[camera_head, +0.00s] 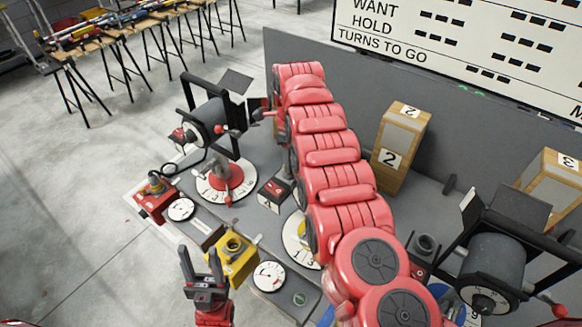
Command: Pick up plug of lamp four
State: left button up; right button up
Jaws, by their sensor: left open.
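A dark lamp (203,122) in a black frame stands at the left of the grey bench; a black cable runs from it towards a red box (155,204). A plug-like piece with a yellow and red top (154,184) sits on that box. A yellow box (232,262) with a dark round fitting is nearer. Another dark lamp (492,271) stands at the right. I cannot read which lamp is four. My left gripper (200,256) is open and empty, fingers up, just left of the yellow box. My right gripper is not seen; its red arm covers the middle.
The red arm (340,180) crosses over the grey bench. Wooden blocks marked 2 (390,160) and 3 (566,161) stand behind it. Round dials (268,277) lie near the front edge. A grey panel and a board stand behind.

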jog(key=shift+a+f, duration=0.1)
jog(key=shift+a, duration=0.05)
grip_shut()
